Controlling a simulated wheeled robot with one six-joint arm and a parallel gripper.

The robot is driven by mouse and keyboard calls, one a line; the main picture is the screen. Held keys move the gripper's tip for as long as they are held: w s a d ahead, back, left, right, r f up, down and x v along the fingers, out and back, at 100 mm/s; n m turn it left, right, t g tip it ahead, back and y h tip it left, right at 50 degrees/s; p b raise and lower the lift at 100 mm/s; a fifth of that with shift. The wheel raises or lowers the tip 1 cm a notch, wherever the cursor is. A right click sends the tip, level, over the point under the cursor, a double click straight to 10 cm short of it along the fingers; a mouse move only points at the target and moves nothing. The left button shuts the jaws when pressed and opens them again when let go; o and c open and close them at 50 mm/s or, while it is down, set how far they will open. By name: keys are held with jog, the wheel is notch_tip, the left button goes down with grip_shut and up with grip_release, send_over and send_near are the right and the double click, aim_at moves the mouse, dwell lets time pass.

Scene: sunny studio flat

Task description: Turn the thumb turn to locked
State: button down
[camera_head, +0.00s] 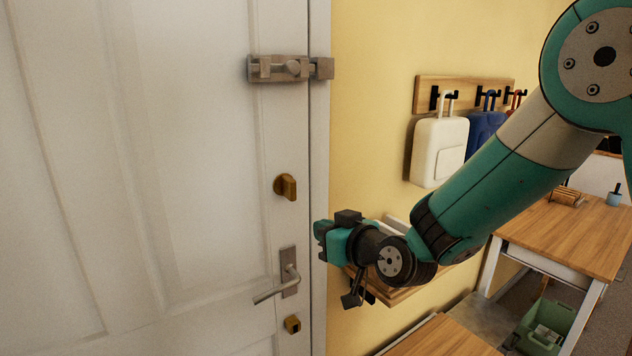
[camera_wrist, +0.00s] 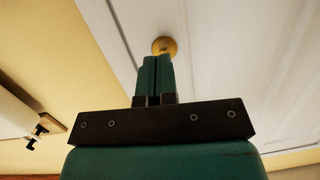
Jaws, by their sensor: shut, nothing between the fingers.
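The brass thumb turn (camera_head: 286,187) sits on the white door (camera_head: 210,190), between the slide bolt above and the lever handle below. Its raised grip looks roughly upright, but its exact angle is hard to tell. My gripper (camera_head: 322,241) is to the right of and below it near the door's edge, apart from it. In the wrist view, my gripper's (camera_wrist: 157,76) two green fingers are shut together with nothing between them. A round brass fitting (camera_wrist: 164,45) shows just beyond the fingertips, partly hidden by them; it appears to be the thumb turn.
A metal slide bolt (camera_head: 290,68) is higher on the door. A lever handle (camera_head: 289,272) and a smaller brass fitting (camera_head: 292,324) are lower. Bags hang from a wooden hook rail (camera_head: 426,95) on the yellow wall. A wooden shelf (camera_head: 400,294) is beneath my wrist.

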aim_at(289, 188)
jog(key=w+a+r+t+p, duration=0.1)
jog(key=w+a+t+p, duration=0.1)
jog(key=w+a+p, duration=0.2)
jog(key=w+p, duration=0.3)
jog(key=w, duration=0.1)
jog(key=shift+t, duration=0.3)
jog(key=shift+w+r, duration=0.1)
jog(key=shift+w, duration=0.05)
jog(key=shift+a, duration=0.2)
dwell(0.3)
jog(key=shift+f+b, duration=0.3)
jog(key=shift+b, duration=0.05)
jog(key=shift+a+f, duration=0.1)
jog(key=shift+a, duration=0.1)
